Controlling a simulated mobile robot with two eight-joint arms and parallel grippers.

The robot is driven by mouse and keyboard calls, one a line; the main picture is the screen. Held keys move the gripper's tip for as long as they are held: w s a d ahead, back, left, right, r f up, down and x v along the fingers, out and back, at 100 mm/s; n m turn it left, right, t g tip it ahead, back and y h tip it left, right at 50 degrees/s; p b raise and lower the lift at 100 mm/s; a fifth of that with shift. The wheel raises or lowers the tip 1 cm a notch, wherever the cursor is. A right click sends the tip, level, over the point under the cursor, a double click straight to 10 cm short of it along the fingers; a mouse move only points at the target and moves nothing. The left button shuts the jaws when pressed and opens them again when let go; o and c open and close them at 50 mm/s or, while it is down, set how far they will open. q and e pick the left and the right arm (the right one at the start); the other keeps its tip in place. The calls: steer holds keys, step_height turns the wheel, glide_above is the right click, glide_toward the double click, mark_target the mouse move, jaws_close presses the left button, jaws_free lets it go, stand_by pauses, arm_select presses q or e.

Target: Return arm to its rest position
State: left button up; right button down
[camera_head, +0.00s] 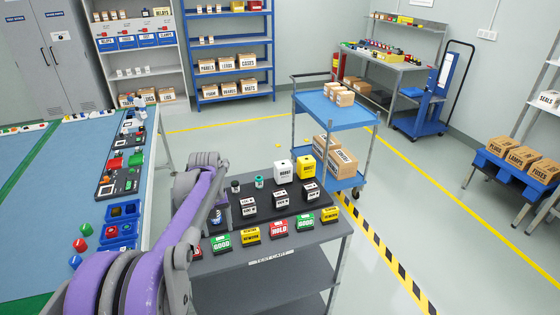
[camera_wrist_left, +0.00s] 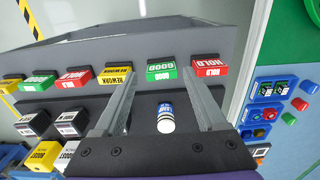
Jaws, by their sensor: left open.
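My left arm (camera_head: 188,205), purple and grey, reaches in from the lower left of the head view to the left end of the test cart (camera_head: 275,262). My left gripper (camera_wrist_left: 159,74) shows in the left wrist view with its two grey fingers spread apart and nothing held between them. A blue and white cylinder (camera_wrist_left: 166,118) appears between the fingers in that view, standing on the cart below. Past the fingertips are a green GOOD block (camera_wrist_left: 160,71) and a red HOLD block (camera_wrist_left: 208,66). My right gripper is out of view.
A blue-topped table (camera_head: 55,200) with blue trays (camera_head: 123,233) stands left of the cart. A blue trolley (camera_head: 335,112) stands behind. Open floor lies to the right.

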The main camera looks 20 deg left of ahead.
arm_select(q)
steer(key=s+d+r+m+t, duration=0.35)
steer(key=s+d, duration=0.45)
steer(key=d, duration=0.5)
steer(key=s+d+f+m+t, duration=0.3)
steer(key=s+d+f+m, duration=0.1)
steer(key=s+d, duration=0.4)
steer(key=shift+s+d+f, duration=0.2)
steer(key=shift+s+f, duration=0.1)
steer(key=shift+s, duration=0.6)
steer(key=shift+m, duration=0.25)
